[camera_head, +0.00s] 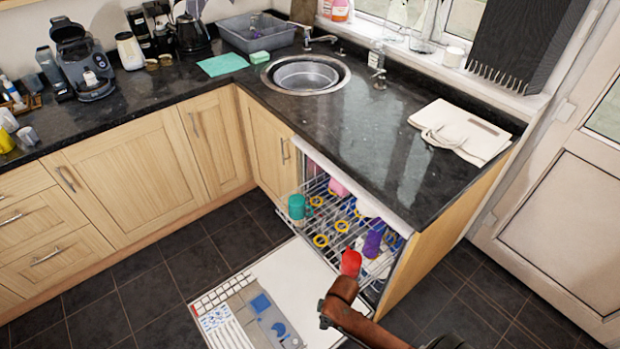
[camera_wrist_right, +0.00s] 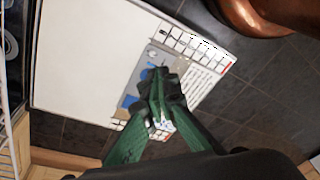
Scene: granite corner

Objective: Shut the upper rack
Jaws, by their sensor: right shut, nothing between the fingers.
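The upper rack (camera_head: 327,238) is pulled out of the dishwasher under the granite counter. It holds cups and bowls: a teal cup (camera_head: 297,206), a purple cup (camera_head: 374,240) and several yellow-rimmed blue ones. A red shape (camera_head: 351,262) shows at its near side, by my copper arm link; I cannot tell whether they touch. In the right wrist view, my right gripper (camera_wrist_right: 160,78) has its dark fingertips together, empty, above the open door. The rack's wires edge into that view at the left (camera_wrist_right: 8,100). My left gripper is not in view.
The dishwasher door (camera_head: 300,278) lies open and low below the rack. A sink (camera_head: 305,75) and a folded cloth bag (camera_head: 460,131) are on the counter. Dark tiled floor (camera_head: 140,300) is clear left of the door. A white house door stands right.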

